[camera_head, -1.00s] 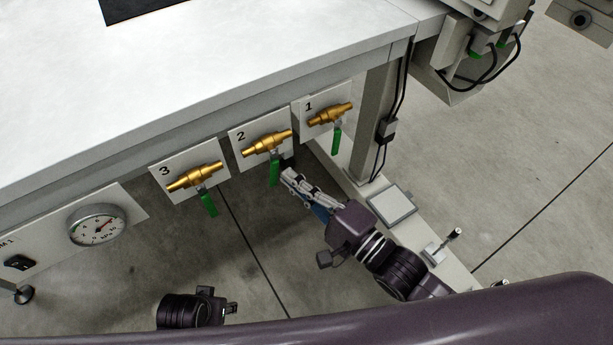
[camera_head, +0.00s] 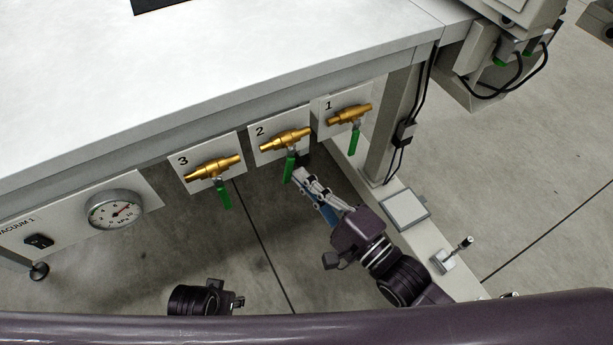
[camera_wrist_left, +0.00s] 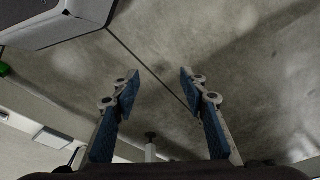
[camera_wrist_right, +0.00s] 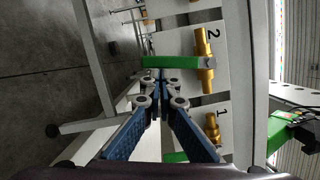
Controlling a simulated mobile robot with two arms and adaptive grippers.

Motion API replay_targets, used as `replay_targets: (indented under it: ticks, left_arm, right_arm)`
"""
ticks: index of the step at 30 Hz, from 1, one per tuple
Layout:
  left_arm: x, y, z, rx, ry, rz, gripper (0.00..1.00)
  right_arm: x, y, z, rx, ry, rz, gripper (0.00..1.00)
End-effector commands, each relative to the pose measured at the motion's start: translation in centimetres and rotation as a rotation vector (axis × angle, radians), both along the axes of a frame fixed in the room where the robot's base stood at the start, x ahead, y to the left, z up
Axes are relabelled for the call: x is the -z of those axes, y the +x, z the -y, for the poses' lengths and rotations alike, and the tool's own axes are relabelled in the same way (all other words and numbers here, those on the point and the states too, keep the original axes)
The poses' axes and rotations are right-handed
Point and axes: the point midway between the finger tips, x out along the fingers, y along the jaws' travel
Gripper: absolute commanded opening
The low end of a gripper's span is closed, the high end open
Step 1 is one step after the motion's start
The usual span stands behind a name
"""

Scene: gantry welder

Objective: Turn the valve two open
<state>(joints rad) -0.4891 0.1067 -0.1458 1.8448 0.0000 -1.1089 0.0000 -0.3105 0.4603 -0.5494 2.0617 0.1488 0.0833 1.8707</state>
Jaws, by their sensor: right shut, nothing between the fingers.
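Valve two is a brass valve body (camera_head: 286,140) on a plate marked 2 under the table edge. Its green handle (camera_head: 290,167) hangs down in the head view. My right gripper (camera_head: 303,174) is shut and empty, its tips just right of that handle. In the right wrist view, the green handle (camera_wrist_right: 172,62) lies across the picture just beyond the shut fingertips (camera_wrist_right: 160,80); whether they touch it I cannot tell. The valve two body also shows there (camera_wrist_right: 204,60). My left gripper (camera_wrist_left: 158,78) is open and empty above the floor in the left wrist view.
Valve one (camera_head: 349,114) and valve three (camera_head: 212,167) flank it, both with green handles hanging down. A pressure gauge (camera_head: 115,210) and a black switch (camera_head: 39,241) sit at left. The table leg (camera_head: 393,135) with cables stands right of valve one.

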Motion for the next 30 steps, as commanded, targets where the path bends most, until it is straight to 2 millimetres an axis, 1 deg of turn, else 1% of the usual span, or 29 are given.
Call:
replay_targets:
  ticks: [5, 8, 12, 16, 23, 30]
  left_arm:
    - [0.6, -0.1, 0.0, 0.002, 0.001, -0.004, 0.40]
    - [1.7, -0.2, -0.1, 0.004, 0.003, -0.009, 0.40]
    - [2.4, -0.5, -0.1, 0.004, 0.002, -0.013, 0.40]
    - [2.6, -0.6, 0.0, 0.004, 0.001, -0.013, 0.40]
    - [1.9, -0.3, 0.0, 0.003, 0.000, -0.009, 0.40]
    - [-0.1, 0.2, 0.1, 0.001, 0.000, 0.002, 0.40]
  right_arm:
    - [0.0, -0.2, -0.6, 0.000, 0.070, -0.035, 0.00]
    - [0.0, -0.5, -1.0, 0.001, 0.131, -0.063, 0.00]
    - [0.0, -0.9, -1.9, 0.000, 0.248, -0.117, 0.00]
    - [-0.1, -1.3, -2.7, -0.001, 0.361, -0.170, 0.00]
    - [-0.6, -1.9, -4.1, -0.001, 0.559, -0.263, 0.00]
    - [-1.5, -2.5, -5.3, -0.001, 0.758, -0.354, 0.00]
